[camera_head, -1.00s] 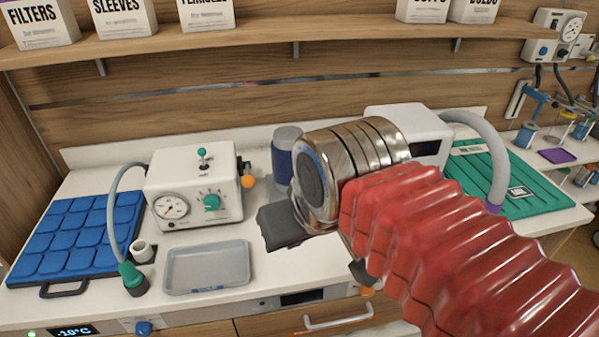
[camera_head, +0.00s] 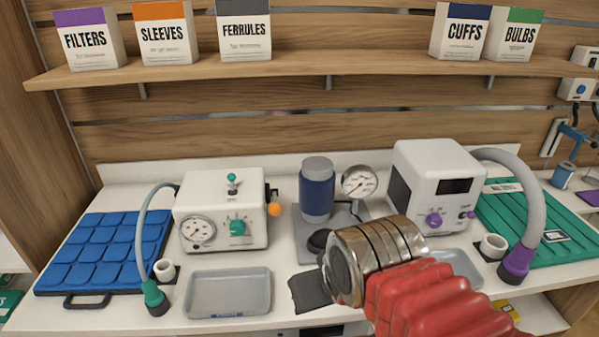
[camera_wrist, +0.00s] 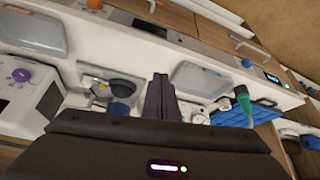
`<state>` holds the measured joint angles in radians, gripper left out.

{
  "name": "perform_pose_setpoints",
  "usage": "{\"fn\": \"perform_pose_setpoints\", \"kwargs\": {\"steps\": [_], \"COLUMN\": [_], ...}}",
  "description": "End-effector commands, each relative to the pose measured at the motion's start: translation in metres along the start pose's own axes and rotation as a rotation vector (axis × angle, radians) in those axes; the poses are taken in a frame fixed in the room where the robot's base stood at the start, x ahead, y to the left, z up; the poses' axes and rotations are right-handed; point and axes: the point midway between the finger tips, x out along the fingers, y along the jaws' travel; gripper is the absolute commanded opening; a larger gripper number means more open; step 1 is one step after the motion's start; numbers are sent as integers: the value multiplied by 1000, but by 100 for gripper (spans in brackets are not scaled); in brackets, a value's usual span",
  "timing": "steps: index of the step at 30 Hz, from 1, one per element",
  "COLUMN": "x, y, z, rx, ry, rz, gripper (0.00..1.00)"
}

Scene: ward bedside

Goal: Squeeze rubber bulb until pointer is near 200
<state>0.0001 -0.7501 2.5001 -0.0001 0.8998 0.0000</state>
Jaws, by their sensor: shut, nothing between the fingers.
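The black rubber bulb (camera_head: 320,240) sits on a grey base (camera_head: 302,222) in front of a blue canister (camera_head: 317,190), partly covered by my arm in the head view. It also shows in the wrist view (camera_wrist: 126,88). A round gauge (camera_head: 360,183) stands right of the canister; its pointer is too small to read. My gripper (camera_wrist: 161,78) is shut and empty in the wrist view, just beside the bulb and apart from it. In the head view its dark housing shows at the counter's front, right of the grey tray; its fingertips cannot be made out.
A grey tray (camera_head: 228,293) and a white box with a dial (camera_head: 222,212) stand left. A white unit with purple knobs (camera_head: 437,188) stands right, near a grey hose (camera_head: 528,205). A shelf (camera_head: 320,70) with labelled boxes runs above. My red arm crosses the right front.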

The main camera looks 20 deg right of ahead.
Motion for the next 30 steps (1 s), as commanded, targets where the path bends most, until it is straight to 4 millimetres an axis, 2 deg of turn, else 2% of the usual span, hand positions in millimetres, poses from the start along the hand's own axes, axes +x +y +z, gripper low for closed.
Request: {"fn": "perform_pose_setpoints", "kwargs": {"steps": [16,23,30], "x": [2,18,33], "y": [1,5,13], "z": [0,3,-12], "rx": [5,17,35], "ry": [-7,-67,-125], "rz": [2,8,18], "gripper": [0,0,0]}}
